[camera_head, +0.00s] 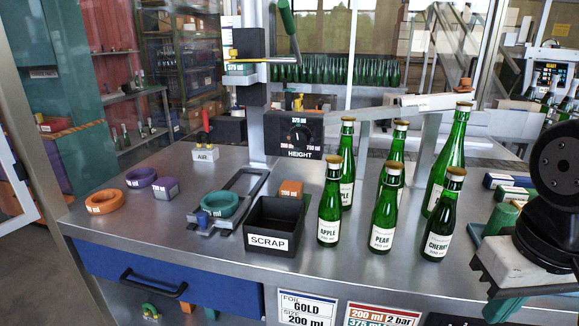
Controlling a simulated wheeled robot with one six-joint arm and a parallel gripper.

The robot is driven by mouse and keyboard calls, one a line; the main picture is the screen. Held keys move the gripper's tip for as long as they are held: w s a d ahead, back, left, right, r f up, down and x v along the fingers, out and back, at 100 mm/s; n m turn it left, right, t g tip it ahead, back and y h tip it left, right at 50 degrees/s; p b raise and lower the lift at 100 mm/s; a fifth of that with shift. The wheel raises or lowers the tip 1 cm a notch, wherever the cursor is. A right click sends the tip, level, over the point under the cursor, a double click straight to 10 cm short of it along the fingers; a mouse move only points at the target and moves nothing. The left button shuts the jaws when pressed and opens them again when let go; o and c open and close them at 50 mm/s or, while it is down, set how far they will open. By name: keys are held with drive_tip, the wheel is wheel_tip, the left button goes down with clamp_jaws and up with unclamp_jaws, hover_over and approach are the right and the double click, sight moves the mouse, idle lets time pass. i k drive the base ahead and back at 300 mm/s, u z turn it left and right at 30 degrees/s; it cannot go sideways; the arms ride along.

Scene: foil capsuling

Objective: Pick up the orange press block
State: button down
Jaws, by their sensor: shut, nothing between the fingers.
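The orange press block (290,189) is a small cube with pale lettering on its front. It stands on the steel bench just behind the black SCRAP bin (273,241), whose back rim hides its lower part. My gripper (497,292) is at the lower right edge, partly cut off by the frame. It is shut and empty, well to the right of the block and nearer the camera, with the bottles between them.
Several green bottles (385,220) stand right of the bin. A green ring (219,205) sits in a metal fixture left of it. An orange ring (104,201), purple ring (141,177) and purple block (165,188) lie farther left. The HEIGHT column (294,134) rises behind.

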sight(288, 189)
drive_tip(key=z, duration=0.1)
drive_tip(key=k, duration=1.05)
drive_tip(key=u, duration=1.3)
drive_tip(key=i, duration=0.65)
drive_tip(key=u, duration=0.5)
drive_tip(key=i, duration=0.7)
drive_tip(key=z, duration=0.8)
drive_tip(key=i, duration=0.85)
drive_tip(key=z, duration=0.8)
